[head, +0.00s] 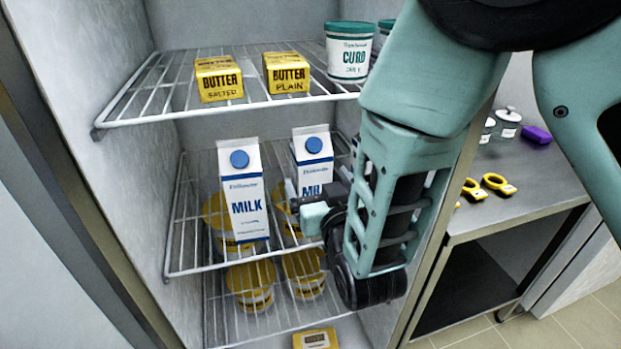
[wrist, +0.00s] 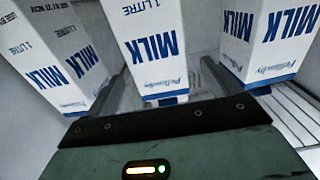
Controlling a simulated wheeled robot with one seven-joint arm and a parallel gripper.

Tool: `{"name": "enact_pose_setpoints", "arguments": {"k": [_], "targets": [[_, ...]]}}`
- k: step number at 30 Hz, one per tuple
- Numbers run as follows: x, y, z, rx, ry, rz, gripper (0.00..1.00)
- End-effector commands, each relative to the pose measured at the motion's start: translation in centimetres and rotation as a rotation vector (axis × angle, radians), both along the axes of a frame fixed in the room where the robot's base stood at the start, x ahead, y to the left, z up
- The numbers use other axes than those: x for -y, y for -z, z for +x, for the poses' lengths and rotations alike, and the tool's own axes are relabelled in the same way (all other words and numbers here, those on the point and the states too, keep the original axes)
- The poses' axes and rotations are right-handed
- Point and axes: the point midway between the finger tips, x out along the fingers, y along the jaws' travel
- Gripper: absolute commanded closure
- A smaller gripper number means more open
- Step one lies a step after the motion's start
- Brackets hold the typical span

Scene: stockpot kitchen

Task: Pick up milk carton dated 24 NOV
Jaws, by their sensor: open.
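Two white and blue milk cartons with blue caps stand upright on the middle wire shelf in the head view: a left carton (head: 243,192) and a right carton (head: 312,160), partly hidden by my gripper (head: 305,205). The wrist view shows three cartons with their print upside down: one at left (wrist: 50,60), one in the middle (wrist: 148,50) and one at right (wrist: 268,40). My gripper (wrist: 165,80) is open, its fingers apart on either side of the middle carton's near end. I cannot tell whether they touch it. I cannot read 24 NOV on any carton.
The upper shelf (head: 150,95) holds two butter packs (head: 220,80) and a curd tub (head: 348,52). Yellow-lidded tubs (head: 251,285) stand below the milk shelf. A metal counter (head: 520,180) with yellow devices (head: 497,183) is at right, beyond my arm.

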Motion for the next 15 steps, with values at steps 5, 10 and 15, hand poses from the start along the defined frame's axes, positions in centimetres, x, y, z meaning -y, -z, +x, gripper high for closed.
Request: {"name": "enact_pose_setpoints", "arguments": {"k": [5, 10, 15], "targets": [[-0.3, -0.2, 1.4, 0.001, 0.002, 0.0, 0.11], [-1.0, -0.2, 3.9, 0.001, 0.002, 0.001, 0.11], [-1.4, -0.1, 5.2, 0.0, 0.001, 0.0, 0.11]]}}
